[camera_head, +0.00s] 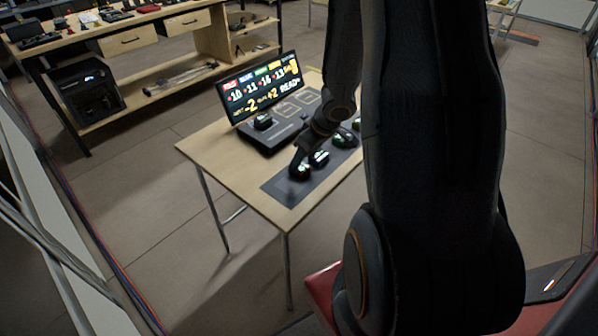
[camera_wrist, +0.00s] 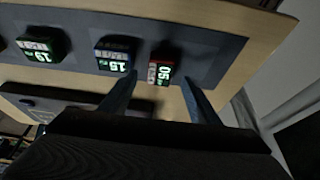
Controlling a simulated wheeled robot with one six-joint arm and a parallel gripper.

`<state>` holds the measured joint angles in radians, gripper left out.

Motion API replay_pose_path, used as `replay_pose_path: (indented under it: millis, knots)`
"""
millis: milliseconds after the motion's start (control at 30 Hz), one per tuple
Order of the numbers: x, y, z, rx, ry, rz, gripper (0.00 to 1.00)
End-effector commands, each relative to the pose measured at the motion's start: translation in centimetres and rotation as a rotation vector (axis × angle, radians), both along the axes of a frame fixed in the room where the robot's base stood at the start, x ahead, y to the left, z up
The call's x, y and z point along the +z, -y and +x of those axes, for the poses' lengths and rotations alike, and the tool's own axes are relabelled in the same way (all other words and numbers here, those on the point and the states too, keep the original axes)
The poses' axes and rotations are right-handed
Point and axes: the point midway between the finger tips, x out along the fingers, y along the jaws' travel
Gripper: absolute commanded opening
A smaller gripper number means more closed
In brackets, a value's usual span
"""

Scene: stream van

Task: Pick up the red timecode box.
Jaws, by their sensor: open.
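The red timecode box (camera_wrist: 162,71) shows in the wrist view with a lit display, on a dark grey mat (camera_wrist: 225,55). It lies ahead of my open gripper (camera_wrist: 157,82), between the lines of the two fingers; I cannot tell whether they touch it. A blue box (camera_wrist: 114,57) is just to its left and a green box (camera_wrist: 42,48) farther left. In the head view my gripper (camera_head: 301,158) is at the near end of the mat, over the nearest dark box (camera_head: 300,173); colours there are hard to tell and the arm hides part of the mat.
A lit scoreboard screen (camera_head: 262,86) with a dark console (camera_head: 268,138) stands on the wooden table (camera_head: 215,150) beside the mat. A small dark box (camera_head: 263,121) sits on the console. A wooden shelf bench (camera_head: 165,85) stands at the back left. Open floor lies between.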

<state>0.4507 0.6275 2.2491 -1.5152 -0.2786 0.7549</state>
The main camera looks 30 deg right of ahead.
Motion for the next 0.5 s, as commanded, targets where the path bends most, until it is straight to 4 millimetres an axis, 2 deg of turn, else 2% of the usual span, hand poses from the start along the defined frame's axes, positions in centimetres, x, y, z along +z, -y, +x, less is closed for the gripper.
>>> replay_pose_path:
  millis: [33, 200, 467, 500]
  knots:
    - [-1.1, 0.0, 0.2, 0.0, -0.002, 0.0, 0.56]
    - [-2.5, -0.3, 0.9, 0.001, -0.001, -0.001, 0.56]
    - [-2.6, -0.3, 1.0, 0.001, 0.0, -0.001, 0.56]
    - [-2.6, -0.3, 1.0, 0.001, 0.0, -0.001, 0.51]
